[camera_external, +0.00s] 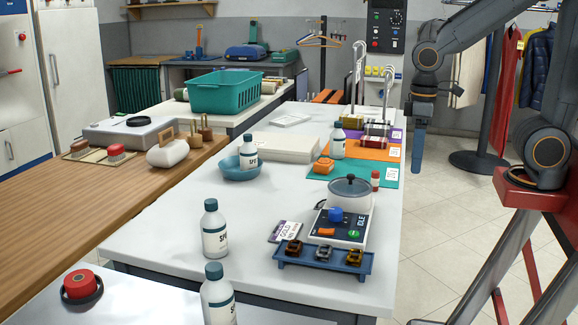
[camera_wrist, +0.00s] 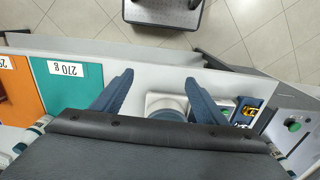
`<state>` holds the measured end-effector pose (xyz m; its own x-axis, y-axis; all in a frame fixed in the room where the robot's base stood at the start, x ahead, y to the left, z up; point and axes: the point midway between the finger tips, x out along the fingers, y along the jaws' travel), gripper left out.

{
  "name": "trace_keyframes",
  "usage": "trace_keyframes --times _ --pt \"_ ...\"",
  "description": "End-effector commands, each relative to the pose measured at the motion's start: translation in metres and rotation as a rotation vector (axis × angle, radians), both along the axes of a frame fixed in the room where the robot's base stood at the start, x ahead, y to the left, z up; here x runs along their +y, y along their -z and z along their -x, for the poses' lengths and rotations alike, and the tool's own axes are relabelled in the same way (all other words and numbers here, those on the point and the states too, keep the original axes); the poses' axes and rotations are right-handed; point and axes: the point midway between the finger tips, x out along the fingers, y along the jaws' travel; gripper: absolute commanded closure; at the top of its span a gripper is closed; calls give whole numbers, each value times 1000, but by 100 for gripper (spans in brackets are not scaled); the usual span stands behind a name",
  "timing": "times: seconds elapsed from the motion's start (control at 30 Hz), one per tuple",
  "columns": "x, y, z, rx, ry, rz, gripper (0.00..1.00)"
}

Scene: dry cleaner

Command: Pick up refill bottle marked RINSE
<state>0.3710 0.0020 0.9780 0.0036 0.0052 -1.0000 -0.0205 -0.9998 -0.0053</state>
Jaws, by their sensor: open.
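Several white bottles with dark teal caps show in the external view: one at the front edge (camera_external: 218,297), one on the white table (camera_external: 215,230), one in the blue bowl (camera_external: 248,152), and one by the orange mat (camera_external: 338,142). Their labels are only partly readable, some starting with "S"; I cannot read RINSE on any. My gripper (camera_external: 418,140) points down, right of the white table and apart from all the bottles. In the wrist view, its two blue fingers (camera_wrist: 162,76) are spread with nothing held between them.
A pot (camera_external: 350,190) stands on a control unit, with a blue rack (camera_external: 322,262) in front. A teal mat (camera_external: 385,172), also in the wrist view (camera_wrist: 80,85), and an orange mat (camera_external: 370,150) lie behind. A green basket (camera_external: 224,93) stands farther back. Open floor lies right of the table.

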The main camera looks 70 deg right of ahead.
Motion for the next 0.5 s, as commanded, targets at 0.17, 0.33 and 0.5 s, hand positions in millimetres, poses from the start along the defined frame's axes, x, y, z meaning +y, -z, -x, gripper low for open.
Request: trace_keyframes --times 0.17,0.33,0.5 --pt "-10 -7 -23 5 125 -8 33" --pt "-23 -16 -49 4 269 -16 33" --pt "-43 -26 -83 6 460 -28 33"
